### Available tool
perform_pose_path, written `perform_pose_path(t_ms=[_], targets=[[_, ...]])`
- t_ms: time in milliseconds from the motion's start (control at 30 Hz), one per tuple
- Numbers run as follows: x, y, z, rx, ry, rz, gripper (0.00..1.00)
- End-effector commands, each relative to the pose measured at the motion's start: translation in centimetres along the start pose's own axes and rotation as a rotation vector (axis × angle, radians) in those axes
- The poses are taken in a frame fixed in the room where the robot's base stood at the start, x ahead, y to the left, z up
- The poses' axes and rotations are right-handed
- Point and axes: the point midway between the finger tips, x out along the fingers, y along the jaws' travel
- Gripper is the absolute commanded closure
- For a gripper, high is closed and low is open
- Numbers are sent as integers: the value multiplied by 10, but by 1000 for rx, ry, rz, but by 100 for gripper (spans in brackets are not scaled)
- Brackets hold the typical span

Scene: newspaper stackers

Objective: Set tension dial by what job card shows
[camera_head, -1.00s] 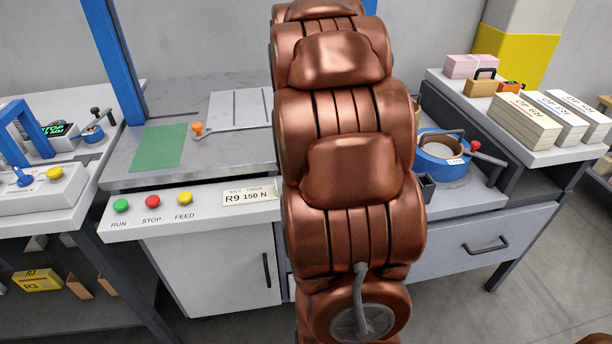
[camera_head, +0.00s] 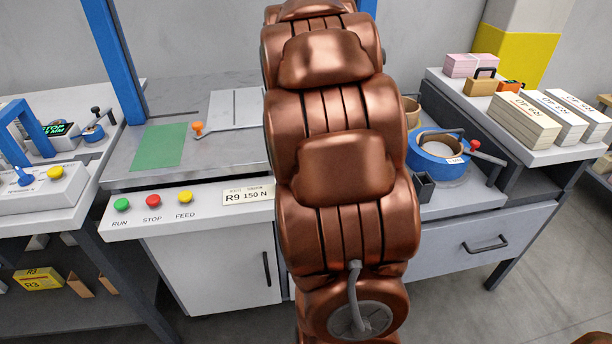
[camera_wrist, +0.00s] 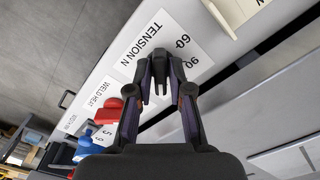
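The job card (camera_head: 248,195) lies on the machine's front panel in the head view and reads "R9 150 N". In the wrist view, a white label (camera_wrist: 148,48) reads "TENSION N", with a few scale numbers beside it that look like 60 and 90. My gripper (camera_wrist: 160,72) is in front of this label, its two fingers bent inward with their tips close together. A dark shape between the tips may be the tension dial, but I cannot tell it from the fingers. The dial's setting is hidden. In the head view my arm hides the gripper.
Beside the tension label are a "WELD HEAT" label (camera_wrist: 93,92), a red knob (camera_wrist: 112,110) and a blue part (camera_wrist: 88,146). The head view shows RUN, STOP and FEED buttons (camera_head: 152,200), a blue tape roll (camera_head: 438,158) and paper stacks (camera_head: 524,120).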

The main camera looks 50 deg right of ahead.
Motion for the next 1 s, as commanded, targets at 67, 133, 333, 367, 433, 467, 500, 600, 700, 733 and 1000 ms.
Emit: perform_pose_path(t_ms=[67, 133, 333, 367, 433, 467, 500, 600, 700, 733, 1000], targets=[[0, 0, 0, 0, 1, 0, 69], [0, 0, 0, -1, 1, 0, 62], [0, 0, -1, -1, 2, -1, 61], [0, 0, -1, -1, 2, -1, 61], [-1, 0, -1, -1, 3, -1, 61], [-2, 0, -1, -1, 3, -1, 61], [-4, 0, -1, -1, 3, -2, 61], [-13, 0, -1, -1, 4, -2, 61], [-29, 0, -1, 0, 5, -3, 61], [-35, -1, -2, 0, 8, -5, 61], [-82, -1, -2, -2, 7, -5, 61]])
